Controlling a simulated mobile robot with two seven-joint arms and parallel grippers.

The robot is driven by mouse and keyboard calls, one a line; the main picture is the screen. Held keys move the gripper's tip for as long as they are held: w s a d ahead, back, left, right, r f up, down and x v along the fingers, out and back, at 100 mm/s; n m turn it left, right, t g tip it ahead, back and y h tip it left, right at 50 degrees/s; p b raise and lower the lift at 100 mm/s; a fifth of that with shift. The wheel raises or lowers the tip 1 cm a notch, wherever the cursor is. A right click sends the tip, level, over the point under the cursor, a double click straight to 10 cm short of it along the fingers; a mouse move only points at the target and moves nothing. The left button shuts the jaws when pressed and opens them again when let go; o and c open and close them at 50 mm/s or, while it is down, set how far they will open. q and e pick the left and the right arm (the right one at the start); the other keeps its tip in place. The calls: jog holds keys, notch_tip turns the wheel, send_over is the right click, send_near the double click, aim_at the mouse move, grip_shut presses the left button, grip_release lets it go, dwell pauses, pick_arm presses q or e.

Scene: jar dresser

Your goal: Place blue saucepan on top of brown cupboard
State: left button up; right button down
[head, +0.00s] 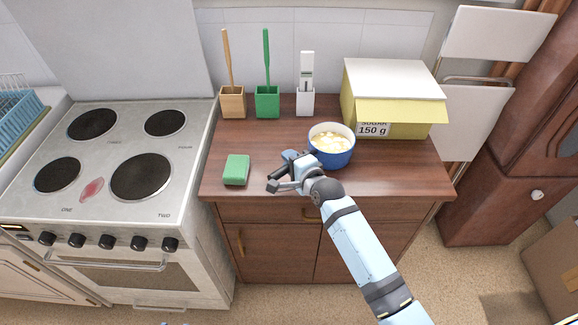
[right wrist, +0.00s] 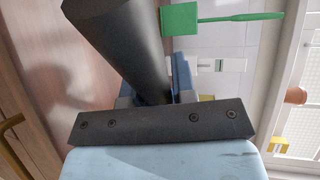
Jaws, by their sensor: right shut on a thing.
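The blue saucepan (head: 332,157) has a white inside with pale yellowish contents. In the head view it is upright over the wooden top of the brown cupboard (head: 385,181), in front of the sugar box. I cannot tell whether its base touches the top. My right gripper (head: 291,163) is shut on the pan's dark handle (head: 279,171), to the left of the pan. The handle (right wrist: 130,45) fills much of the right wrist view, lying between the fingers. My left gripper is not in view.
A green sponge (head: 236,170) lies left of my gripper. A wooden holder (head: 233,103), a green holder (head: 267,102) and a white holder (head: 305,102) stand at the back. The sugar box (head: 395,98) is behind the pan. A stove (head: 110,210) adjoins on the left.

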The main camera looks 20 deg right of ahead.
jog(key=shift+w+f, duration=0.1)
jog(key=shift+f, duration=0.1)
jog(key=shift+r, duration=0.1)
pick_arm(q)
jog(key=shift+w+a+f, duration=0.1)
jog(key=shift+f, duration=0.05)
pick_arm(e)
jog(key=shift+r, duration=0.1)
jog(key=c, duration=1)
grip_release()
jog(key=shift+f, duration=0.25)
jog(key=shift+o, duration=0.3)
